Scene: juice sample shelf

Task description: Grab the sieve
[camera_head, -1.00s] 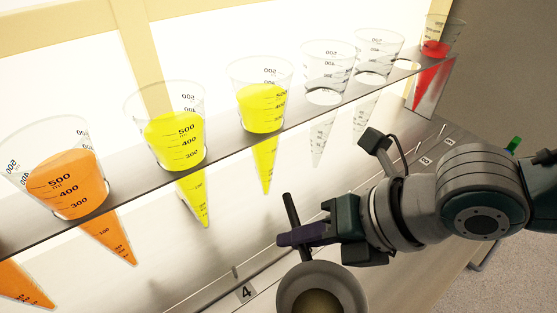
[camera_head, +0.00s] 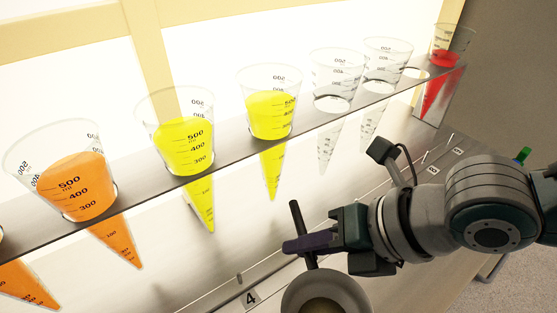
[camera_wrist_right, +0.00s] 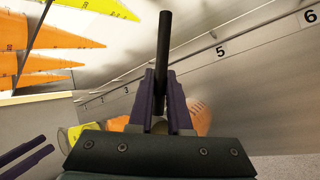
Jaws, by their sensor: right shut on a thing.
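The sieve shows in the head view at the bottom edge as a round grey bowl (camera_head: 347,289) with a dark inside, cut off by the frame. Its straight black handle (camera_head: 295,214) rises up and to the left from it. My right gripper (camera_head: 303,243) is shut on the handle, with the purple fingers around it. In the right wrist view the handle (camera_wrist_right: 164,45) stands up between the fingers of the right gripper (camera_wrist_right: 160,112). My left gripper (camera_wrist_right: 30,160) shows at the lower left of that view, its purple fingers apart.
A metal shelf (camera_head: 225,168) holds conical cups of orange juice (camera_head: 75,190), yellow juice (camera_head: 187,145) and red juice (camera_head: 440,59), plus empty clear cups (camera_head: 332,75). It runs along behind my right gripper. Number labels (camera_head: 250,298) mark the rail below.

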